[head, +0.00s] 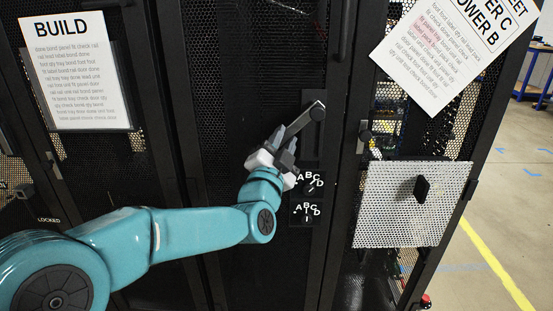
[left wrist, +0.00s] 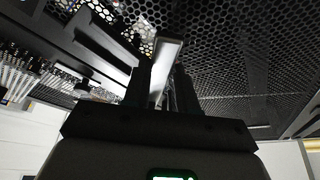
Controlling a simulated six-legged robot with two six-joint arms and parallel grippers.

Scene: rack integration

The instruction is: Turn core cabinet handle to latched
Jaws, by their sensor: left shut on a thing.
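The core cabinet handle (head: 306,119) is a grey bar on the middle black perforated door. It is swung out at a slant, running from its pivot at upper right down to the left. My left gripper (head: 283,143) is shut on its lower free end. In the left wrist view the handle (left wrist: 167,56) runs between the two dark fingers (left wrist: 162,88) of that gripper. The dark handle plate (head: 311,140) is on the door behind, partly covered by the handle. My right gripper is not in view.
A light perforated panel with a black knob (head: 421,188) is at right. A BUILD sheet (head: 75,70) hangs at left, another sheet (head: 440,50) at upper right. Open floor (head: 515,190) lies far right.

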